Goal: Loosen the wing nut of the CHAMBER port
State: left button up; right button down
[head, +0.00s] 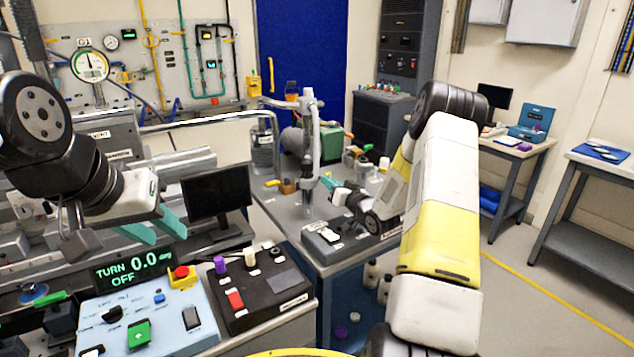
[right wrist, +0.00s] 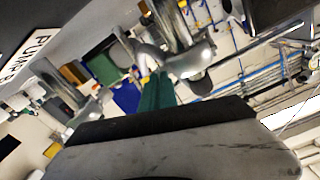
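A grey metal pipe stand (head: 310,150) with bends and joints rises from the middle bench in the head view. Metal pipework (right wrist: 185,62) also fills the upper middle of the right wrist view. I cannot make out a CHAMBER label or a wing nut in either view. My right gripper (head: 328,183) is low beside the pipe stand, its teal fingers pointing left towards it. In the right wrist view the teal fingers (right wrist: 155,92) look close together near the pipework; contact cannot be told. My left gripper (head: 152,230) is open and empty above the control panels at left.
A light blue panel (head: 180,325) and a black box with knobs (head: 262,290) are at front left. A monitor (head: 217,192) stands behind. A label reading "PUMP" (right wrist: 35,52) shows in the right wrist view.

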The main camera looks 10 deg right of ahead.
jog(key=shift+n, duration=0.4)
jog(key=c, duration=1.6)
grip_release()
jog(key=shift+c, duration=0.2)
